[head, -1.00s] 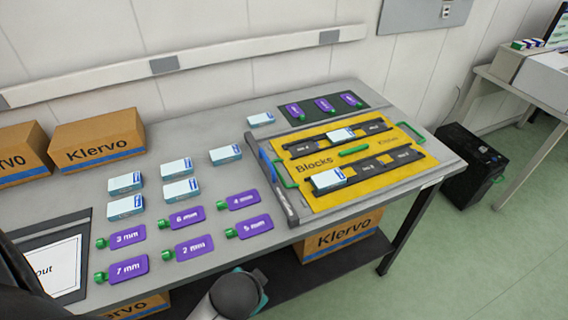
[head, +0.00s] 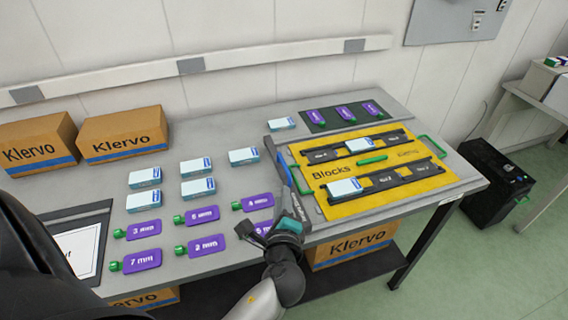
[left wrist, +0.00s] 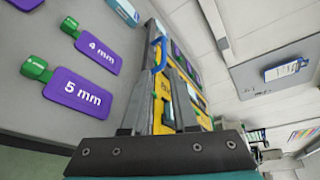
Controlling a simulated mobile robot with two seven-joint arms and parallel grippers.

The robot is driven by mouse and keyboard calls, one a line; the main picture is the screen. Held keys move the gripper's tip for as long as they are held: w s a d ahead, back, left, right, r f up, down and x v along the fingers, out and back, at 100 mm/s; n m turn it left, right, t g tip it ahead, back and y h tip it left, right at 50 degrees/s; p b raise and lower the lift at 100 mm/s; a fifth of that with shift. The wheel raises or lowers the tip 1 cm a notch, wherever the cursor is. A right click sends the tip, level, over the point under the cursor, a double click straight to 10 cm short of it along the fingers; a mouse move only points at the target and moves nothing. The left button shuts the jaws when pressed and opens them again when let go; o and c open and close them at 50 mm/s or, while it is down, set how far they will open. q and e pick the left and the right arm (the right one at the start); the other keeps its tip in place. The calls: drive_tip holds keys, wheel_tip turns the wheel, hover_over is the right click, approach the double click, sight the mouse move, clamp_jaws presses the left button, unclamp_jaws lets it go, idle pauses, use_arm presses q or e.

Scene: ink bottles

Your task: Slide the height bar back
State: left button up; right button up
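The height bar, a narrow bar with a blue part (head: 282,172), stands along the left edge of the yellow Blocks board (head: 345,207). Its blue part also shows in the left wrist view (left wrist: 159,54). My left gripper (head: 292,208) is at the front end of the bar, over the front left corner of the fixture. In the left wrist view its fingers (left wrist: 160,95) look apart, with yellow board showing between them. I cannot tell whether they touch the bar. The gripper hides the bar's front end. My right gripper is not in view.
Purple tags with green ends, such as the 2 mm tag (head: 206,245), lie left of the gripper. White-blue boxes (head: 198,189) stand behind them. Two cartons (head: 122,135) stand at the back left. Two block boxes (head: 344,188) sit in the board's dark rails.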

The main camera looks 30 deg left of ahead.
sight(284, 162)
use_arm(q)
drive_tip(key=shift+m, duration=0.3)
drive_tip(key=b+x, duration=0.1)
drive_tip(key=x, duration=0.6)
drive_tip(key=b+x, duration=0.1)
drive_tip(key=x, duration=0.7)
drive_tip(key=shift+w+d+r, duration=0.1)
drive_tip(key=shift+w+r, duration=0.1)
drive_tip(key=shift+w, duration=0.1)
clamp_jaws()
idle(0.7)
